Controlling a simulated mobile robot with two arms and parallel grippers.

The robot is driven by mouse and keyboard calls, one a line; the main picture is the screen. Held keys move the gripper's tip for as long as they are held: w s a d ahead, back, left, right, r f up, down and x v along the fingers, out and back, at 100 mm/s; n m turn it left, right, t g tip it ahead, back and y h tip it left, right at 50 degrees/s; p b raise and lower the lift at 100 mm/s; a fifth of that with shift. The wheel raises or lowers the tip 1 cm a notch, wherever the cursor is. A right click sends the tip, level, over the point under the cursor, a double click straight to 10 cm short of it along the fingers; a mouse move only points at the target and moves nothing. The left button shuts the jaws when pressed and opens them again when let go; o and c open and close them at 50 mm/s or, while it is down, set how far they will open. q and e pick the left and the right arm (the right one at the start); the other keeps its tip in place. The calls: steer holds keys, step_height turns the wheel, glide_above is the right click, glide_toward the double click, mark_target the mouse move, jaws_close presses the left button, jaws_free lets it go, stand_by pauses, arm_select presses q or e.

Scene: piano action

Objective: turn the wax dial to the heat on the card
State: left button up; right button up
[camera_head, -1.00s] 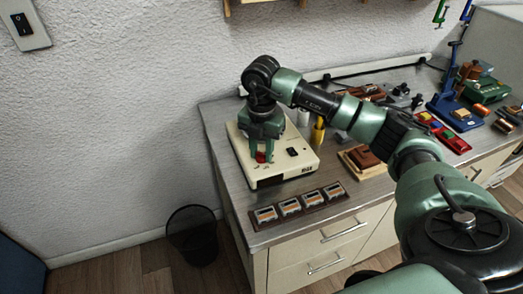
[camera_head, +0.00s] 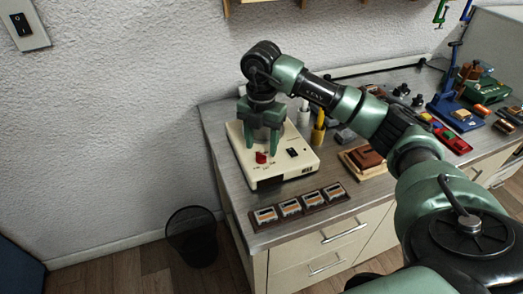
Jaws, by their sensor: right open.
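The cream wax unit (camera_head: 302,171) stands at the left end of the bench. Its red dial (camera_head: 261,157) is on the top face, with small dark marks around it that are too small to read. My right gripper (camera_head: 262,149) points down over the unit, open, with its green fingers spread above and behind the dial, apart from it. Nothing shows between the fingers. A dark holder (camera_head: 318,208) with several small cards lies at the bench's front edge; I cannot read them or tell which one names a heat. My left gripper is not in view.
A black switch (camera_head: 292,152) sits on the unit, right of the dial. Brown blocks (camera_head: 366,156) on a pale board, a yellow tool (camera_head: 318,132) and a blue stand (camera_head: 449,100) are to the right. A wire bin (camera_head: 191,237) stands on the floor.

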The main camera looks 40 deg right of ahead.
mark_target(262, 154)
step_height(262, 154, up, 5)
steer(key=shift+f+b, duration=0.1)
steer(key=shift+b, duration=0.2)
stand_by(0.4)
